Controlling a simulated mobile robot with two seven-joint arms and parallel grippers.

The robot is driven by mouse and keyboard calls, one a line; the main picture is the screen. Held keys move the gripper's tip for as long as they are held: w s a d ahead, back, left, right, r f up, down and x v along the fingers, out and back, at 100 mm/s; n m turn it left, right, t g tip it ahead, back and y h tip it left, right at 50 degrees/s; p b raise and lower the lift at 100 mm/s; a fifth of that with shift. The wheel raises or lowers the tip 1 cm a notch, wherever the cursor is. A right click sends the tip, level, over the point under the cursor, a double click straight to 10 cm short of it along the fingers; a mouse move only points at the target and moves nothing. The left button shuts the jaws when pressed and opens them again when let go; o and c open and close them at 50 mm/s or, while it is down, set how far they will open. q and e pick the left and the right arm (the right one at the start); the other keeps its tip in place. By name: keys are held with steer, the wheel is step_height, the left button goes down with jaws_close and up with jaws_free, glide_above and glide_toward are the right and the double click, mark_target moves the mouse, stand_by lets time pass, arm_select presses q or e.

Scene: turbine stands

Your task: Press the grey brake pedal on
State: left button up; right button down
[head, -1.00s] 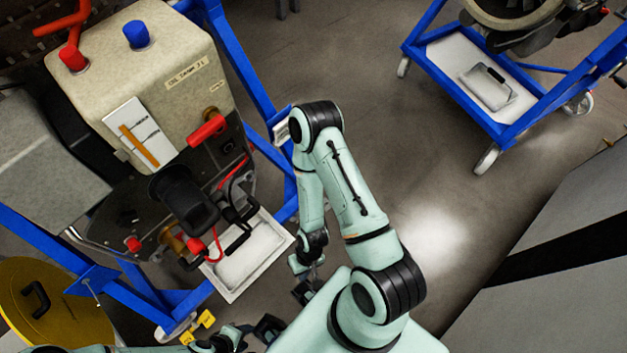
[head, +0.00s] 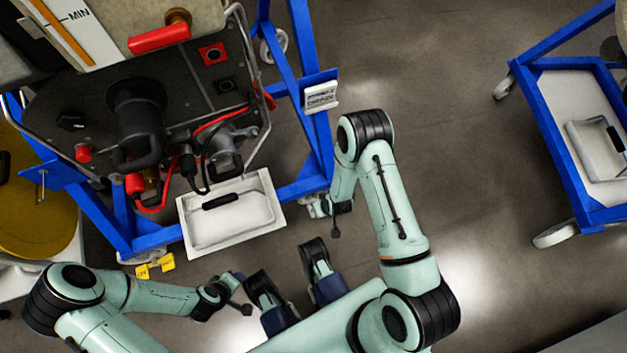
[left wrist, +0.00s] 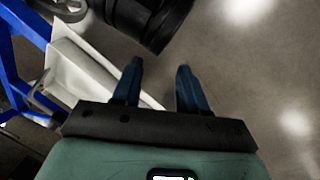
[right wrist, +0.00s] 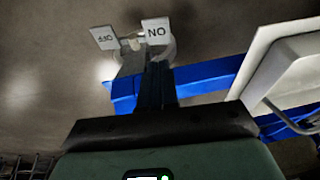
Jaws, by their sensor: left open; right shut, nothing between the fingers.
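The right wrist view shows a pale caster with a small grey pedal part (right wrist: 131,62) and two white tags, an OFF tag (right wrist: 103,38) and an ON tag (right wrist: 157,31), both upside down there. My right gripper (right wrist: 155,70) is shut and empty. Its fingertips overlap the pedal area just below the ON tag; contact cannot be told. In the head view my right gripper (head: 322,208) is low by the front right corner of the blue stand (head: 300,187), hiding most of that caster. My left gripper (left wrist: 157,72) is open and empty over the floor.
A white tray (head: 198,232) sits on the stand's base, left of my right gripper. Yellow tags (head: 155,266) mark the stand's front left corner. Another blue stand (head: 560,150) is at the right. The floor between the stands is clear.

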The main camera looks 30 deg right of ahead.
steer(key=b+x, duration=0.1)
steer(key=x, duration=0.3)
steer(key=b+x, duration=0.2)
steer(key=x, duration=0.3)
steer(key=b+x, duration=0.2)
steer(key=x, duration=0.2)
steer(key=shift+d+f, duration=0.25)
steer(key=shift+d, duration=0.05)
arm_select(q)
steer(key=s+a+f+g, duration=0.1)
steer(key=s+a+f, duration=0.1)
steer(key=f, duration=0.6)
steer(key=shift+s+f+n+g+y, duration=0.25)
steer(key=shift+s+n+g+y, duration=0.05)
steer(key=shift+s, duration=0.55)
arm_select(e)
steer(key=shift+w+a+f, duration=0.1)
steer(key=shift+a+f, duration=0.05)
steer(key=shift+f, duration=0.4)
